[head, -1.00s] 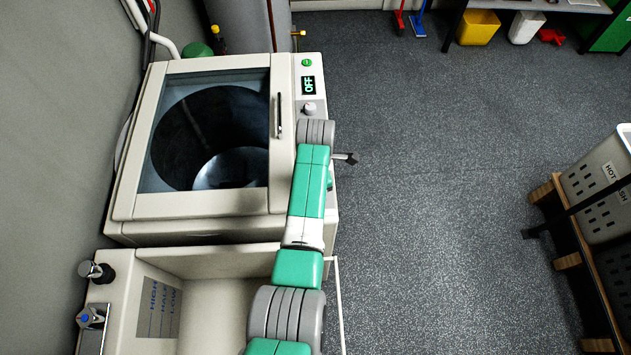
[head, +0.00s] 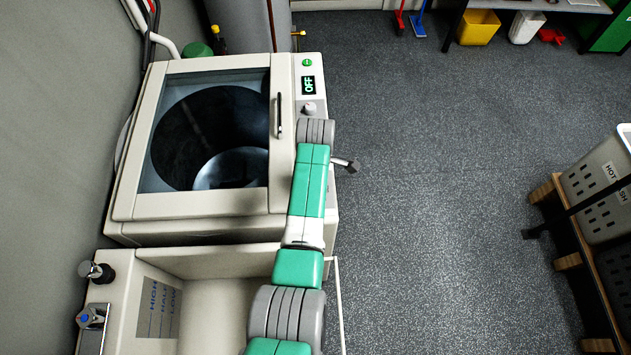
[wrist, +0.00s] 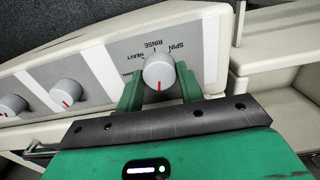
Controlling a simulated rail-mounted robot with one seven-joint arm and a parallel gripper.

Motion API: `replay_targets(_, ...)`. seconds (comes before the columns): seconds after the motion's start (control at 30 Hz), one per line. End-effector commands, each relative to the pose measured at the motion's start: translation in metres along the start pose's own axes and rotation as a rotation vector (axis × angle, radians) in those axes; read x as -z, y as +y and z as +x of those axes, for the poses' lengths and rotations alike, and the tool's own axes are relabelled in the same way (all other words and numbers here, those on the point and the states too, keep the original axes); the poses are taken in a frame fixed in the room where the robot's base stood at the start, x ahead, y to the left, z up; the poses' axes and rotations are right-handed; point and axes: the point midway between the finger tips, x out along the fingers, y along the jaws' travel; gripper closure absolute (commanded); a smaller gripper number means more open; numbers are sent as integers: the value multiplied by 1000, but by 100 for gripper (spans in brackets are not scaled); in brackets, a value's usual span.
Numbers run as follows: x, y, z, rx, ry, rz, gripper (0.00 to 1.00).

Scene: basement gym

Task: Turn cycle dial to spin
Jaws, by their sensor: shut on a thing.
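The cycle dial (wrist: 158,70) is a round pale grey knob on the grey control panel, in the wrist view. Upside-down lettering around its upper side includes SPIN (wrist: 176,49) and RINSE; other words are partly covered. Its red mark is on the lower side, away from SPIN. My gripper (wrist: 158,88) has its green fingers on either side of this dial, shut on it. In the head view the machine (head: 160,205) shows with its lid closed, and my arm hides the dial and fingers; a dark part of my wrist sticks out to the right.
Two similar knobs, one in the middle (wrist: 67,92) and one at the left (wrist: 11,105), sit on the same panel. The machine's display (head: 308,85) reads OFF. A sink (head: 215,290) stands in front, and crates (head: 600,190) at right. Floor between is clear.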

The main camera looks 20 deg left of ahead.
Motion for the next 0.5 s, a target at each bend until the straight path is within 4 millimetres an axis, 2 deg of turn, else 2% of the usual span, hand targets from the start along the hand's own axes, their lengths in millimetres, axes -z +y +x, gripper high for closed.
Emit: replay_targets(0.5,0,1,-1,0,0,489,86)
